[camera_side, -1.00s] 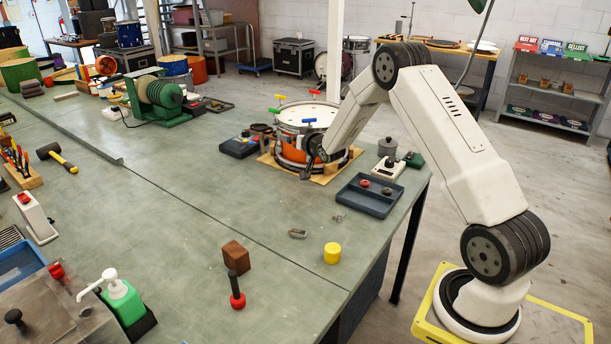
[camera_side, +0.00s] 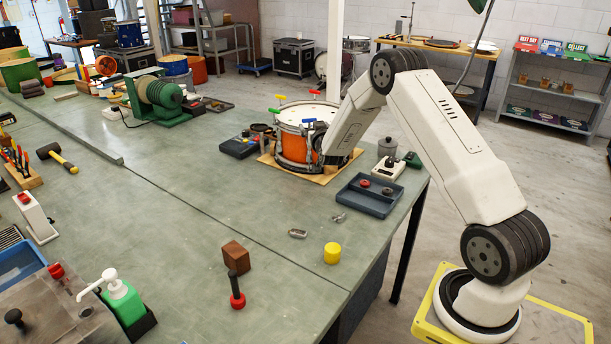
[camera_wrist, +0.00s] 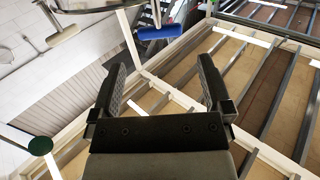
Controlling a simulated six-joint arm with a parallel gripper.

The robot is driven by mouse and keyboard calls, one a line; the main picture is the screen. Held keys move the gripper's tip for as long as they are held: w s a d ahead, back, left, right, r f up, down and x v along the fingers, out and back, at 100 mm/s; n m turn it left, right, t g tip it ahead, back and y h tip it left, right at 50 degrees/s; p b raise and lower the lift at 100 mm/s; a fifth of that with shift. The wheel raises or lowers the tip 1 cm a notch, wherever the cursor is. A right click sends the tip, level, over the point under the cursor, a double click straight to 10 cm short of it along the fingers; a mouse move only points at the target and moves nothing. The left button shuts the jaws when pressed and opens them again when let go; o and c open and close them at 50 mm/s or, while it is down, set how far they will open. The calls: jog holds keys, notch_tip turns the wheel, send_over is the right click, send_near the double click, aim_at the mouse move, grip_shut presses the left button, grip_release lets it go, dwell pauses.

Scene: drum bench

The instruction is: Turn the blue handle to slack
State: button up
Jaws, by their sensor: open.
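The blue handle (camera_side: 309,121) is a short bar on the near rim of the orange drum (camera_side: 292,147) in the side view. In the wrist view the blue handle (camera_wrist: 160,32) is at the top, ahead of my gripper (camera_wrist: 161,66). The gripper's two dark fingers are spread, with nothing between them, and it is apart from the handle. In the side view my gripper is mostly hidden beside the right of the drum.
The drum stands on a wooden board (camera_side: 318,179). A dark tray (camera_side: 369,197) with small parts and a white device (camera_side: 388,168) are to its right. A dark blue box (camera_side: 239,147) is to its left. The bench in front is largely clear.

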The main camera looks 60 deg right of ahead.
aim_at(312, 120)
jog(key=shift+x, duration=3.45)
jog(key=c, duration=1.1)
jog(key=shift+d+n+t+y, duration=0.1)
jog(key=shift+n+t+y, duration=0.6)
jog(key=shift+y, duration=0.1)
jog(key=shift+n+t+y, duration=0.8)
jog(key=shift+n+y, duration=0.55)
jog(key=shift+y, duration=0.6)
jog(key=shift+n+t+y, duration=0.8)
jog(key=shift+n+y, duration=0.55)
jog(key=shift+y, duration=0.6)
jog(key=shift+n+y, duration=2)
jog(key=shift+y, duration=1.1)
jog(key=shift+n+g+y, duration=0.4)
jog(key=shift+n+y, duration=0.5)
jog(key=shift+y, duration=0.5)
